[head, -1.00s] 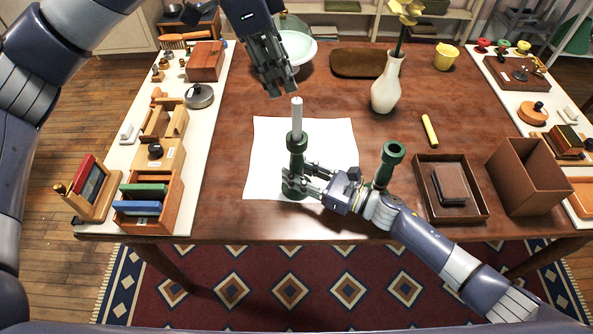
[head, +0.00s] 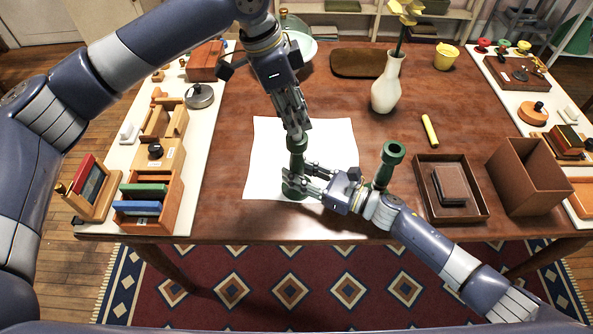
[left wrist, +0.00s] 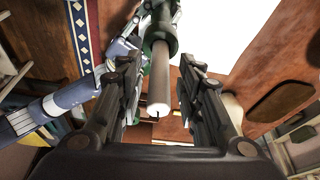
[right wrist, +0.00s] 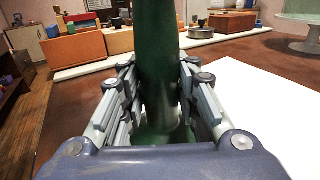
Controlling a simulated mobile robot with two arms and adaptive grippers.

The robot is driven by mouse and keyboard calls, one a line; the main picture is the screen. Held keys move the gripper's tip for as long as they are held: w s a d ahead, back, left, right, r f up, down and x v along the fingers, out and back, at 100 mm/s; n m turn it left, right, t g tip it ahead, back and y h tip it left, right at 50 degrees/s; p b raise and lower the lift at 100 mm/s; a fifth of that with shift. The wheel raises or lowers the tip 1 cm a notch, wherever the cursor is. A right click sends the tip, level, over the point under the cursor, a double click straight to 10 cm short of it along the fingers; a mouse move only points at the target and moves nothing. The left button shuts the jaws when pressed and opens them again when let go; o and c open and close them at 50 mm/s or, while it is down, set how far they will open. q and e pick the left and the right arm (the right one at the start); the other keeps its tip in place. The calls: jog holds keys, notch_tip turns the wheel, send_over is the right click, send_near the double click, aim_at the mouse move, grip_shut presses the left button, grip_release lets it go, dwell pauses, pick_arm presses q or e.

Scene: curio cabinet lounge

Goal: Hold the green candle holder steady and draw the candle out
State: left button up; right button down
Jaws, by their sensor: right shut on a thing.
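The green candle holder (head: 297,162) stands upright on a white sheet (head: 262,165). My right gripper (head: 302,180) is shut on its lower stem; the right wrist view shows the green stem (right wrist: 158,50) between the fingers. The pale candle (left wrist: 158,88) stands in the holder's top in the left wrist view. My left gripper (head: 298,128) is above the holder, pointing down, with its fingers open on both sides of the candle. Gaps show between candle and fingers. In the head view the left gripper hides the candle.
A second green candle holder (head: 391,154) stands behind my right arm. Bare table lies left of the sheet.

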pick_arm(q)
grip_shut()
jog(key=shift+r, duration=0.8)
dwell(0.5)
jog(key=shift+r, duration=2.55)
notch_tip(320, 180, up, 8)
jog(key=shift+r, duration=0.25)
